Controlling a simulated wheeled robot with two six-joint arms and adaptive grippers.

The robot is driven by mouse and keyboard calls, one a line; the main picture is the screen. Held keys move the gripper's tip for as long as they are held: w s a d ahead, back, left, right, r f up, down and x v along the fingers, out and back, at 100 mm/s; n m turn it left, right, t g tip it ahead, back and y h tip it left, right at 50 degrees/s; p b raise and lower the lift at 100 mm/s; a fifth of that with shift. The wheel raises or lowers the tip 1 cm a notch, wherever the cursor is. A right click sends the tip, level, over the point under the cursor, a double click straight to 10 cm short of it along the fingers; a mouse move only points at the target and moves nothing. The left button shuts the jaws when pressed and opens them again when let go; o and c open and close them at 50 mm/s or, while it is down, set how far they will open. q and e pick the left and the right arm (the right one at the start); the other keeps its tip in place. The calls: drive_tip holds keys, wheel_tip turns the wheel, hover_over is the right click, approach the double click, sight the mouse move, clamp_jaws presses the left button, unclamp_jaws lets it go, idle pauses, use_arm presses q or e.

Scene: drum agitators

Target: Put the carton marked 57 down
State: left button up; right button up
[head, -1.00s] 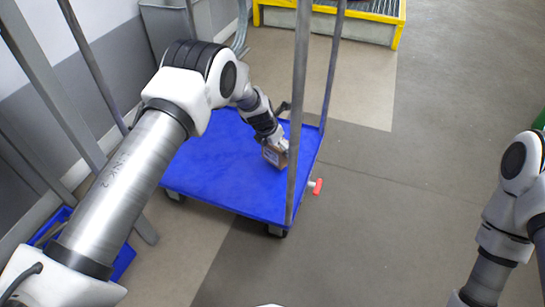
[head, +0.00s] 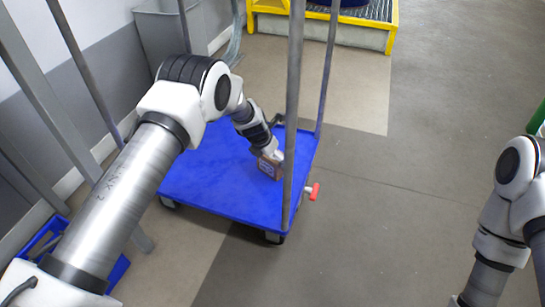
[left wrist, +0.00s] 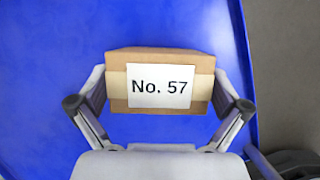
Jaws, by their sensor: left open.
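The carton marked 57 (head: 269,169) is a small brown box on the blue deck of a trolley (head: 215,180), near its right side. In the left wrist view the carton (left wrist: 160,62) has a white label reading "No. 57", with blue deck all around it. My left gripper (head: 272,155) is just above the carton. In the left wrist view its fingers (left wrist: 160,98) stand open, one on each side of the carton and close to its ends. My right arm shows at the right edge, but its gripper is out of view.
A grey trolley post (head: 292,110) rises close to the right of the carton and my left gripper. A red pedal (head: 314,191) sticks out at the deck's right side. A yellow-edged platform (head: 340,27) stands behind. The floor to the right is clear.

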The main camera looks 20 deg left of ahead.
use_arm(q)
drive_tip(key=p+v, duration=0.5)
drive_tip(key=v, duration=0.7)
drive_tip(key=s+a+f+m, duration=0.1)
drive_tip(key=s+f+m, duration=0.2)
drive_tip(key=s, duration=0.1)
drive_tip(key=s+a+f+m+g+y, duration=0.1)
drive_tip(key=s+f+m, duration=0.2)
drive_tip(key=s+f, duration=0.1)
drive_tip(key=s+a+f+m+y, duration=0.1)
drive_tip(key=s+f+m, duration=0.2)
drive_tip(key=s, duration=0.2)
drive_tip(key=shift+s+a+f+g, duration=0.15)
drive_tip(key=shift+s+a+g, duration=0.1)
drive_tip(key=shift+g, duration=0.15)
drive_tip(key=s+f+m+g, duration=0.2)
drive_tip(key=s+m, duration=1.9)
drive_tip(key=s, duration=0.6)
drive_tip(key=shift+s+d+f+m, duration=0.3)
drive_tip(key=shift+s+d+m, duration=0.1)
drive_tip(key=shift+d, duration=0.05)
